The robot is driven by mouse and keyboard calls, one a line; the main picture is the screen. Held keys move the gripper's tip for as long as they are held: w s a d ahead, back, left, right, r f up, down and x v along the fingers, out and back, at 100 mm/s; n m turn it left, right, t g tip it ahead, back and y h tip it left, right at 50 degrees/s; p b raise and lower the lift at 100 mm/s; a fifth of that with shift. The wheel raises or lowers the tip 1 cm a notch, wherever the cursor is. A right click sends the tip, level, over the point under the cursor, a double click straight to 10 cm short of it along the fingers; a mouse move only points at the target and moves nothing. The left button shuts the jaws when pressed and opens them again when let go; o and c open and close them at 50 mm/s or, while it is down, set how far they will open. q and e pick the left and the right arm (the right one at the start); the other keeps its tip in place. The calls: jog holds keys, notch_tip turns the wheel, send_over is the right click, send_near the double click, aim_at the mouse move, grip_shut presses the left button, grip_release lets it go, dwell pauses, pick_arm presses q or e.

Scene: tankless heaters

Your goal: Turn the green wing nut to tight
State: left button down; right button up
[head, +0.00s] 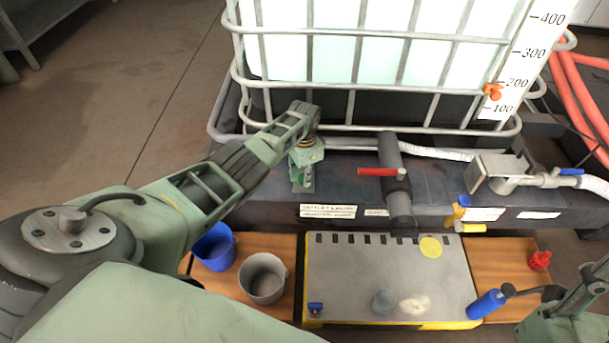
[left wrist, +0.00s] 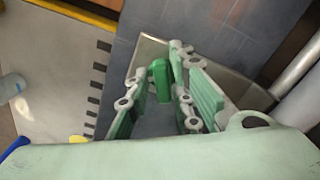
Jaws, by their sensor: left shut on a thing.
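My left gripper (head: 302,187) reaches down to the dark bench at the foot of the caged tank. In the left wrist view, the green wing nut (left wrist: 160,78) stands between the two fingers of my left gripper (left wrist: 163,92), which is shut on it. The fingers hide part of the nut, and the fitting under it is not clear. In the head view the gripper covers the nut. Part of my right arm shows at the lower right, but its gripper does not show.
A red-handled valve (head: 378,172) on a dark pipe (head: 395,195) stands right of my left gripper. The caged tank (head: 380,50) rises behind. In front are a blue bucket (head: 214,248), a grey bucket (head: 262,280), a grey yellow-edged platform (head: 350,290) and a blue cylinder (head: 487,304).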

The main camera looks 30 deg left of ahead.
pick_arm(q)
jog(key=m, duration=0.5)
jog(key=shift+d+m, duration=0.15)
jog(key=shift+m, duration=0.25)
dwell(0.3)
jog(key=c, duration=1.6)
grip_release()
jog(key=shift+o, duration=0.2)
jog(key=shift+r, duration=0.1)
jog(key=shift+a+r, duration=0.2)
jog(key=shift+r, duration=0.45)
notch_tip(320, 180, up, 10)
jog(key=shift+r, duration=0.25)
jog(key=shift+d, duration=0.1)
